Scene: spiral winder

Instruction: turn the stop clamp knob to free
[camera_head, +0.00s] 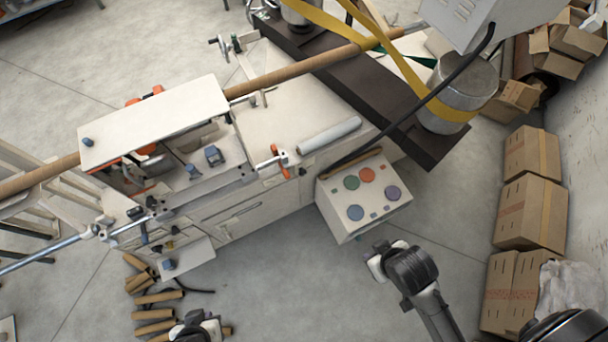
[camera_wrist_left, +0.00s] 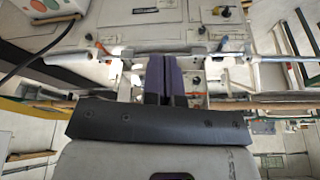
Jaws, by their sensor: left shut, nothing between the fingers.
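The cream winder bench (camera_head: 240,205) carries a long steel rod (camera_head: 40,255) along its front, with light clamp blocks (camera_head: 103,229) and small dark knobs (camera_head: 152,202). I cannot tell for sure which knob is the stop clamp knob. In the left wrist view, clamp blocks (camera_wrist_left: 225,46) with dark knobs show right of the fingers. My left gripper (camera_head: 203,320) is at the bottom edge of the head view, apart from the clamps; in the wrist view its purple fingers (camera_wrist_left: 161,76) are shut and empty. My right gripper (camera_head: 378,265) is below the control box; its jaws do not show clearly.
A control box (camera_head: 363,195) with coloured buttons stands right of the bench. Cardboard tubes (camera_head: 155,314) lie on the floor by my left gripper. An orange clamp lever (camera_head: 281,161) stands on the bench front. Boxes (camera_head: 532,210) line the right wall. Floor between my grippers is clear.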

